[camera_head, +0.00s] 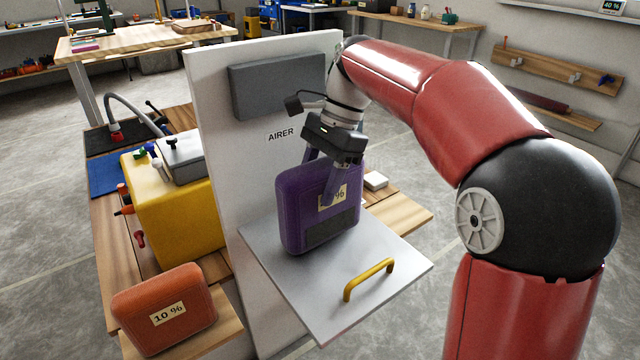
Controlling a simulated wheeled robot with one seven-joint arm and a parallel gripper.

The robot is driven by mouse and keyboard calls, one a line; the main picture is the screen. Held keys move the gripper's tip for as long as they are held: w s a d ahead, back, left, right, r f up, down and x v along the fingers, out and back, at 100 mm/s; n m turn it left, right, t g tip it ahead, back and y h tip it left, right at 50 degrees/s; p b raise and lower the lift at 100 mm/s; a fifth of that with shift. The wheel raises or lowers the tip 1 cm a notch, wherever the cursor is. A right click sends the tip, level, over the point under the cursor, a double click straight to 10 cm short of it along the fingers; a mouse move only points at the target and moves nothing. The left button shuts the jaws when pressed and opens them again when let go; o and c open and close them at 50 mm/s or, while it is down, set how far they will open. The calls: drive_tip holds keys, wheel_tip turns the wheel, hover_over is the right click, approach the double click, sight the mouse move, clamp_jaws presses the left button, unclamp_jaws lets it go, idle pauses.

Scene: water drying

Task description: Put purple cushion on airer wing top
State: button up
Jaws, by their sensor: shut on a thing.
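The purple cushion (290,215) is upright over the airer's silver wing (292,290); its label ends in "%" and is partly covered. My gripper (322,180) comes down from above and is shut on the cushion's upper part. The cushion's lower edge looks to be at the wing top, but I cannot tell whether it rests there. The airer (212,120) is a tall white panel marked "AIRER". A yellow handle (369,278) stands on the wing near its front right edge.
An orange cushion (165,308) labelled "10 %" sits on wood at the lower left. A yellow container (180,215) stands left of the panel. A grey block (275,86) is on the panel's upper part. The wing is clear around the handle and toward its front corner.

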drive_tip(key=shift+f, duration=0.15)
drive_tip(key=o, duration=1.5)
drive_tip(key=shift+c, duration=0.2)
drive_tip(key=p+v, duration=0.3)
drive_tip(key=v, duration=0.9)
drive_tip(key=shift+p, duration=0.3)
drive_tip(key=s+d+f+n+t+h, duration=0.1)
drive_tip(key=s+d+f+n+t, duration=0.3)
drive_tip(key=s+f, duration=0.4)
drive_tip(key=s+d+f+n+t+h, duration=0.2)
drive_tip(key=s+d+f+n+t, duration=0.2)
drive_tip(key=s, duration=1)
wheel_tip(320, 180, down, 4)
drive_tip(key=d+n, duration=0.2)
drive_tip(key=n, duration=0.1)
drive_tip(key=shift+d+h, duration=0.3)
